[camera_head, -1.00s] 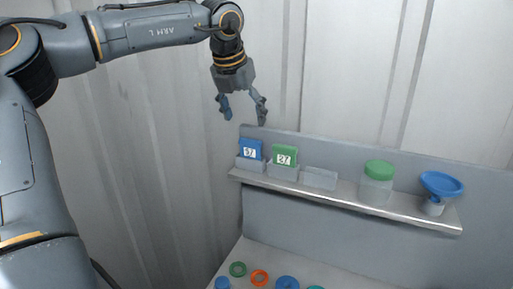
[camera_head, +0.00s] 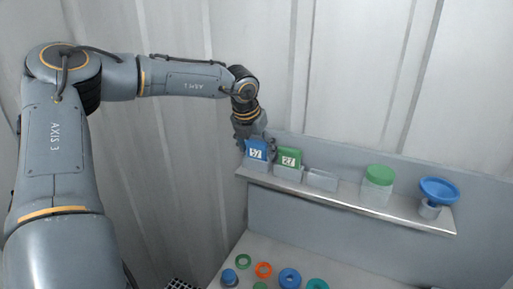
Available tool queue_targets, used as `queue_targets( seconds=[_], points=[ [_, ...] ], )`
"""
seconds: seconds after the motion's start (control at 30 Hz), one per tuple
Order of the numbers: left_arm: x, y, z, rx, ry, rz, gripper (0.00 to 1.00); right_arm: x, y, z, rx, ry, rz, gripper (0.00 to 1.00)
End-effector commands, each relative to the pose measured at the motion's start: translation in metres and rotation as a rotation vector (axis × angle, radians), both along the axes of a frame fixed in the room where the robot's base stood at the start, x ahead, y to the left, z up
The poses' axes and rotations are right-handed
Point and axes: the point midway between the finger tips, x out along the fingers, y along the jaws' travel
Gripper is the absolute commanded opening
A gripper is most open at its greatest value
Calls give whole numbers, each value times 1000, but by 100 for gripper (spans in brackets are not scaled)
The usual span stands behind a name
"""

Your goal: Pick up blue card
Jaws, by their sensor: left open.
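The blue card (camera_head: 256,149), with a white label, stands upright in a clear holder at the left end of the shelf. My left gripper (camera_head: 257,146) points down right at the card, with its fingers open at the card's left and right edges. The gripper's palm is just above the card's top. Whether a finger touches the card cannot be told. My right gripper is not in view.
A green card (camera_head: 289,157) stands close on the right in its own holder, beside an empty clear holder (camera_head: 322,180). A green-lidded jar (camera_head: 378,185) and a blue funnel-like piece (camera_head: 439,190) stand farther right on the shelf (camera_head: 345,199). Several coloured rings lie on the surface below.

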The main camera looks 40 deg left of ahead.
Motion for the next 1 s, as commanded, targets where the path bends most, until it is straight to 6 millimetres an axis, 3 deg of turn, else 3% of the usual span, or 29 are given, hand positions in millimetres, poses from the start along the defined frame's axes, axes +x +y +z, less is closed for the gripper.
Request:
queue_targets(
  seconds=[0.17,0.37,0.77,1.0],
  points=[
    [0,0,0,0,-1,0,72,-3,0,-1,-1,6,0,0],
    [0,0,0,0,0,0,33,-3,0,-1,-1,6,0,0],
    [0,0,3,1,-1,0,32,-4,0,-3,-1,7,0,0],
    [1,0,28,2,-5,0,32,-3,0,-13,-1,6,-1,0]
  ],
)
